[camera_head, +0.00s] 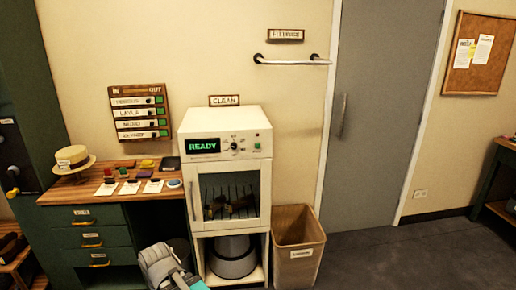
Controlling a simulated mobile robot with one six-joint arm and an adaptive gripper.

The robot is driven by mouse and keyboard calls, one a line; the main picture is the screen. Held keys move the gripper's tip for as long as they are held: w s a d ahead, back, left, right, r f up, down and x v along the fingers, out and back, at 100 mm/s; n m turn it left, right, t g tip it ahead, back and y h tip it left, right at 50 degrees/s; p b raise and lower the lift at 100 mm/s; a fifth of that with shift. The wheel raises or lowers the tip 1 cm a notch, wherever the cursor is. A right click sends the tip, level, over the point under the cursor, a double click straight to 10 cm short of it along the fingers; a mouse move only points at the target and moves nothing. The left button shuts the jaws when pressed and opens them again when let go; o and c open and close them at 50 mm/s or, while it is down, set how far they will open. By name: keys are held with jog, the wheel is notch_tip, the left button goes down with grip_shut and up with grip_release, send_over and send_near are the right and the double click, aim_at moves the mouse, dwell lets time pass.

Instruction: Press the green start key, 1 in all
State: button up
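A white cabinet machine (225,160) stands against the wall in the middle of the view. Its top panel has a dark display (203,146) reading READY in green and a dial (235,146). A small green key (257,146) sits at the panel's right, facing me. Its label is too small to read. My gripper (158,257) is low in the view, left of the machine's base. It is well below the panel and apart from the green key. Its fingers are too unclear to tell if they are open.
A desk (68,195) with a straw hat (73,159), cards and stamps stands left. The machine's glass door (228,196) is shut, with dark items inside. A wooden bin (298,245) stands right of the machine. The floor (410,258) is clear farther right.

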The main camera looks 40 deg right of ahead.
grip_shut()
dwell(1.4)
